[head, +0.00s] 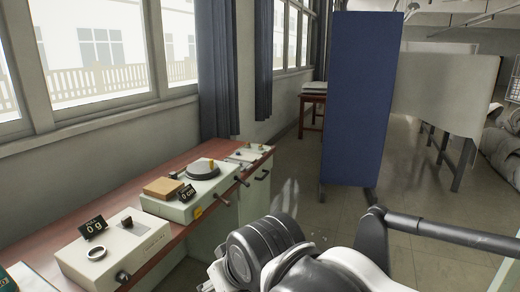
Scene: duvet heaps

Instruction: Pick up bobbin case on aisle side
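I cannot pick out a bobbin case for certain. My arm's dark and white links show at the bottom centre, to the right of the bench. My gripper's fingertips cannot be made out in the head view, so what they hold is hidden.
A red-brown bench (190,248) runs under the windows. It carries a second instrument (190,205) with a brown block (163,188) and a round dark plate (203,170). A blue partition (358,100) stands beyond. Open tiled floor (420,200) lies to the right.

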